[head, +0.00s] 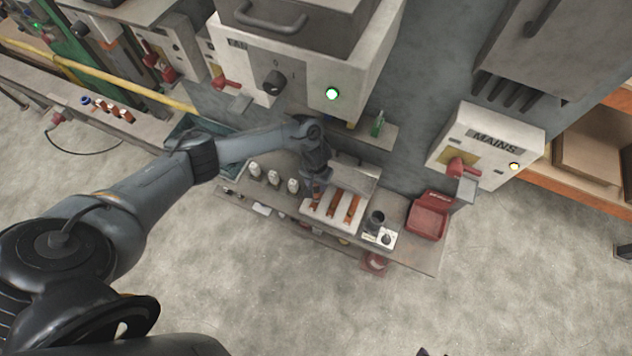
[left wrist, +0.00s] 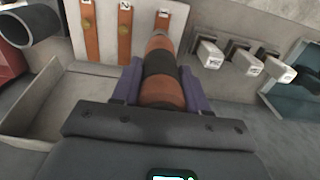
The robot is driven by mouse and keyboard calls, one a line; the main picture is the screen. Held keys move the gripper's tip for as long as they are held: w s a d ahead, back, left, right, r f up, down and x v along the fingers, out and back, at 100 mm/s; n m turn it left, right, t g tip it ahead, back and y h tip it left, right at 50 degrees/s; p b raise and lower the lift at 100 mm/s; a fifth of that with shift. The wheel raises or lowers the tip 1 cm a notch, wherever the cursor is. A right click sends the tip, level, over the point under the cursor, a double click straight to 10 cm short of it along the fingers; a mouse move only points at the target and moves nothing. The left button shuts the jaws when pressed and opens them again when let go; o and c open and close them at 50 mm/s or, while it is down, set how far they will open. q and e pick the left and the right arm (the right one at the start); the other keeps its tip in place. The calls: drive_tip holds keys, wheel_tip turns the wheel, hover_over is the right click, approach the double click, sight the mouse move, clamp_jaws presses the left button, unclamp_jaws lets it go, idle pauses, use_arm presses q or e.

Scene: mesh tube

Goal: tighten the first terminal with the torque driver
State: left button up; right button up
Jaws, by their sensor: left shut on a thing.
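My left gripper (head: 317,186) is shut on the torque driver, whose orange and black handle (left wrist: 162,78) shows between the purple jaws in the left wrist view. The white terminal block (head: 326,222) carries copper bars, with labels 3, 2 and 1 in the left wrist view. The driver is over the bar labelled 1 (left wrist: 163,18), at the left end of the block in the head view. The handle hides the driver's tip and that bar's screw, so I cannot tell whether they touch. Brass screws show on bar 2 (left wrist: 124,28) and bar 3 (left wrist: 87,24). My right gripper is not in view.
White-capped blocks (head: 273,178) stand left of the terminal block. A dark cup (head: 375,220), a small white dial box (head: 386,238) and a red bin (head: 428,219) stand to its right. The MAINS box (head: 490,148) with a red lever is on the wall.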

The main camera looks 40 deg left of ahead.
use_arm(q)
drive_tip(key=shift+f, duration=0.3)
drive_tip(key=shift+r+p, duration=0.1)
drive_tip(key=shift+p, duration=0.2)
idle(0.6)
idle(0.6)
drive_tip(key=shift+p, duration=0.6)
drive_tip(key=shift+f, duration=0.25)
idle(0.7)
drive_tip(key=shift+f+p, duration=0.25)
drive_tip(key=shift+p, duration=0.4)
idle(0.6)
drive_tip(key=shift+p, duration=0.35)
drive_tip(key=shift+r, duration=0.1)
